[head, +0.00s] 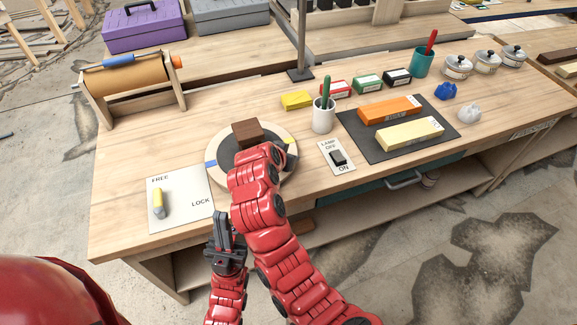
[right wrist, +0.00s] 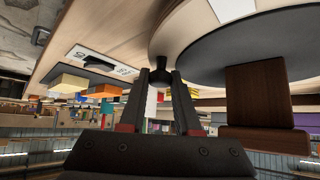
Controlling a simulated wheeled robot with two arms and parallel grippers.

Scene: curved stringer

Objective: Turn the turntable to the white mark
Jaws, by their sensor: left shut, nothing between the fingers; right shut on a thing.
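The turntable (head: 222,179) is a round disc in a pale ring on the bench, with a brown block (head: 248,132) on top. A blue mark (head: 210,164) shows at its left and a yellow mark (head: 290,141) at its right. My right arm covers its front. In the right wrist view, my right gripper (right wrist: 161,78) is shut on a dark round knob (right wrist: 163,75) at the turntable's edge. A white patch (right wrist: 232,8) shows at the top there; I cannot tell whether it is the white mark. My left gripper (head: 224,222) is shut and empty, by the bench's front edge.
A FREE/LOCK plate (head: 181,205) with a yellow lever (head: 158,203) at FREE lies left of the turntable. A lamp switch plate (head: 337,158) and a white cup (head: 323,116) are to its right. A brown roll (head: 130,84) stands at the back left.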

